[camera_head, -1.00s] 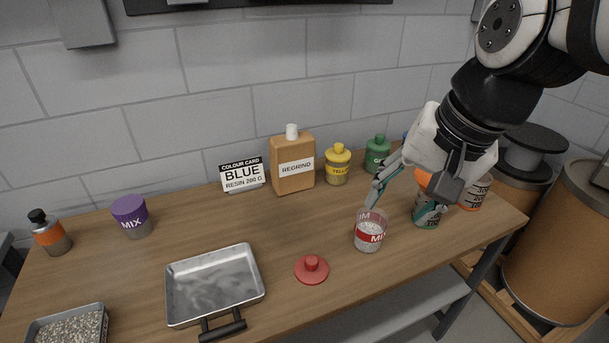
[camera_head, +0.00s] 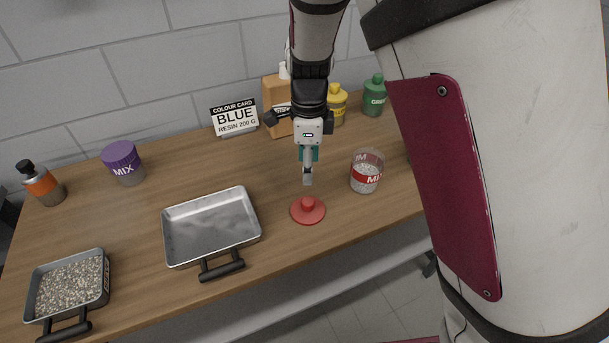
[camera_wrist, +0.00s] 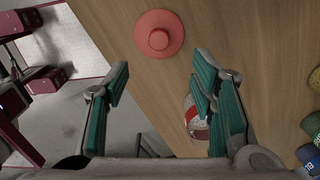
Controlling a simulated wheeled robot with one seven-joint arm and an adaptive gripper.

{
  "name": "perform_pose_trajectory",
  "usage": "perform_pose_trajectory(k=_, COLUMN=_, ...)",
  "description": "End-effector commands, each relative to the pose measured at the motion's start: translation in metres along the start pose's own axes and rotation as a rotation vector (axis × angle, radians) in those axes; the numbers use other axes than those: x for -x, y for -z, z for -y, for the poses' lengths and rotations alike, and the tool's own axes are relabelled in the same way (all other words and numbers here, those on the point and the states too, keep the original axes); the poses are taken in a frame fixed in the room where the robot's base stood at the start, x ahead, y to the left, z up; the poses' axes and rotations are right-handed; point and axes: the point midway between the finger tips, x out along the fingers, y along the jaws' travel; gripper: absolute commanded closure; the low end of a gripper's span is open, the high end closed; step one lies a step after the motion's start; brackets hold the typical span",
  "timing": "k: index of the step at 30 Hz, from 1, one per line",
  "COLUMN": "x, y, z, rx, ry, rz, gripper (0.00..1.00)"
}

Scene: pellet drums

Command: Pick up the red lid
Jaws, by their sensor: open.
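The red lid (camera_head: 308,210) lies flat on the wooden table with its round knob up, to the right of the empty metal tray. It also shows in the wrist view (camera_wrist: 159,36), at the top centre, beyond the fingertips. My gripper (camera_head: 307,178) points down above and slightly behind the lid, apart from it. In the wrist view its teal-padded fingers (camera_wrist: 155,82) are spread wide with nothing between them.
A clear jar with a red band (camera_head: 366,172) stands close to the lid's right. The empty metal tray (camera_head: 166,236) is at its left. A resin card (camera_head: 235,116), yellow bottle (camera_head: 337,105) and green bottle (camera_head: 375,97) stand at the back. A pebble-filled tray (camera_head: 105,275) sits front left.

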Motion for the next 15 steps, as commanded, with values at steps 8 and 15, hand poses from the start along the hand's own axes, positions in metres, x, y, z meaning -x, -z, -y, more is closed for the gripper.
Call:
perform_pose_trajectory(k=8, x=-0.051, y=0.002, z=-0.001, rx=-0.001, ry=-0.004, rz=-0.003, gripper=0.49)
perform_pose_trajectory(k=15, x=-0.078, y=0.001, z=-0.001, rx=0.0, ry=-0.002, rz=-0.001, gripper=0.49)
